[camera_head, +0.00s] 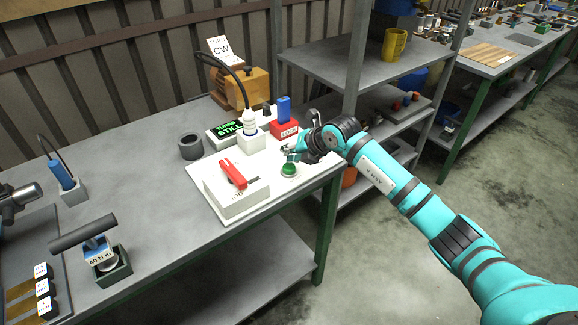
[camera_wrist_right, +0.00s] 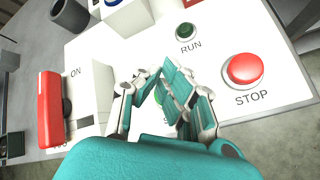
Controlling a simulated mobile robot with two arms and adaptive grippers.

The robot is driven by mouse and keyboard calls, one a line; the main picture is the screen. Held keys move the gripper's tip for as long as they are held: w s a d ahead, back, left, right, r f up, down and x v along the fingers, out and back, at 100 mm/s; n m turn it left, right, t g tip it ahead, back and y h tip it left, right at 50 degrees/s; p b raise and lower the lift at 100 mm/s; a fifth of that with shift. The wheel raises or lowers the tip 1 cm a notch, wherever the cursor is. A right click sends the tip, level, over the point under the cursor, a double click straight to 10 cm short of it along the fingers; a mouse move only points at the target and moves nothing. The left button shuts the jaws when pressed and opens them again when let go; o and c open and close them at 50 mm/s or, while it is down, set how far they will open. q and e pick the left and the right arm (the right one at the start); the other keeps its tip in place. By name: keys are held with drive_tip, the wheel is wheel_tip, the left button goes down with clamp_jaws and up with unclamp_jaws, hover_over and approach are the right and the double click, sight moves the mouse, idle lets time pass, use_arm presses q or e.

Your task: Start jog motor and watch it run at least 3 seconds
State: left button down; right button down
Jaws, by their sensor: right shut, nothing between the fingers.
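My right gripper (camera_head: 292,153) is shut and empty over the white control panel (camera_head: 262,203). In the right wrist view its fingers (camera_wrist_right: 172,92) cover part of the panel, with a bit of green between them. A green button (camera_head: 289,170) shows just in front of the gripper in the head view; I cannot tell if they touch. In the wrist view, a small green RUN piece (camera_wrist_right: 185,31) and a big red STOP button (camera_wrist_right: 243,69) lie beyond and right of the fingers. A red lever (camera_head: 233,173) is by an ON label. A black display (camera_head: 232,129) reads STILL in green.
An orange-brown unit (camera_head: 256,87) with a CW card (camera_head: 222,49) stands behind. A blue piece in a red block (camera_head: 284,127), a white cabled plug (camera_head: 250,122) and a dark ring (camera_head: 191,147) stand near the panel. Bare tabletop (camera_head: 130,170) lies left.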

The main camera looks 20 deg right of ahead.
sight(291, 165)
idle(0.8)
drive_tip(key=shift+f+b, duration=0.3)
drive_tip(key=shift+f, duration=0.1)
drive_tip(key=shift+s+f+b, duration=0.1)
drive_tip(key=shift+f+b, duration=0.55)
drive_tip(key=shift+f, duration=0.35)
idle(1.0)
drive_tip(key=shift+r, duration=0.1)
drive_tip(key=shift+r+p, duration=0.95)
drive_tip(key=shift+r, duration=0.35)
drive_tip(key=shift+r, duration=0.1)
wheel_tip(291, 165, up, 5)
drive_tip(key=p, duration=0.3)
